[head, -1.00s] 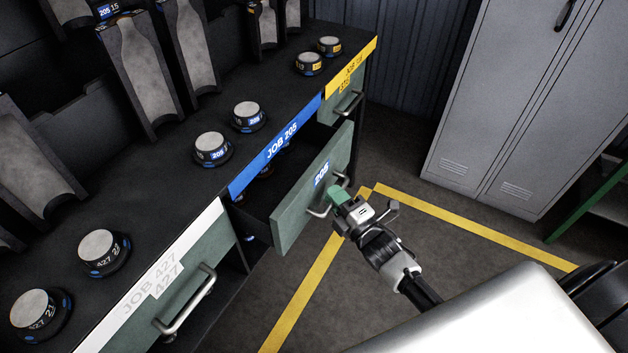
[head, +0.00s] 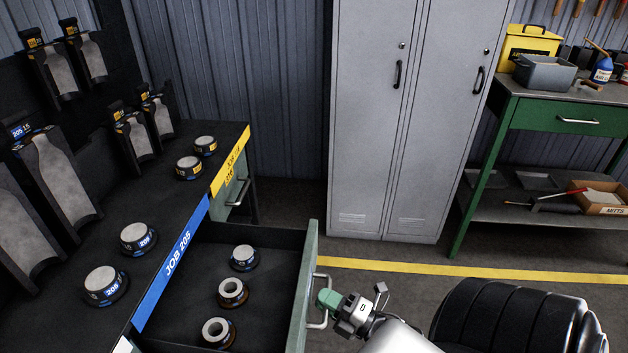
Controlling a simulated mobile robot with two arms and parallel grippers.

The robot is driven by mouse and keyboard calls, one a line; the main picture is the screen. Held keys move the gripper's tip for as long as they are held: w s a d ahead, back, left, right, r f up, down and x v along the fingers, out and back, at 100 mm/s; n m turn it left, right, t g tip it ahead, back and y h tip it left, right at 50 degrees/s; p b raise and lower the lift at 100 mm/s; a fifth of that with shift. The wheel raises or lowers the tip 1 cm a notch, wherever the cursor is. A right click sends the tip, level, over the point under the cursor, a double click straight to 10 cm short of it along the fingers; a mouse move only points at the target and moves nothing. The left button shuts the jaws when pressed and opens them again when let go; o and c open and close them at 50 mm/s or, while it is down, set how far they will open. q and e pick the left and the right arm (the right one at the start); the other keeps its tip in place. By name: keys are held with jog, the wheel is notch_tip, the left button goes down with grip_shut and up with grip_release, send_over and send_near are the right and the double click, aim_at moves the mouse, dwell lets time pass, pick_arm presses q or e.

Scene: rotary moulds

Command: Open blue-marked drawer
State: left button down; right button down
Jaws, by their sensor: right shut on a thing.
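The blue-marked drawer (head: 308,262) is pulled well out from under the blue JOB 205 strip (head: 175,262). Its green front is seen nearly edge-on. Inside stand a pale-topped round piece with a blue mark (head: 244,258) and two ring-shaped pieces with open centres, one in the middle (head: 233,292) and one nearer me (head: 218,332). My right gripper (head: 325,301), with green fingertips, is shut on the drawer's metal handle (head: 322,276). My left gripper is not in view.
Round pieces (head: 138,238) and tall grey moulds (head: 60,185) stand on the dark bench top. A yellow-marked drawer (head: 238,190) lies beyond, shut. Grey lockers (head: 385,120) and a green workbench (head: 560,115) stand behind. Floor shows between the drawer and lockers.

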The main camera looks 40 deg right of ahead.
jog(key=shift+s, duration=0.15)
jog(key=c, duration=1.1)
grip_release()
jog(key=shift+c, duration=0.2)
jog(key=shift+d, duration=0.1)
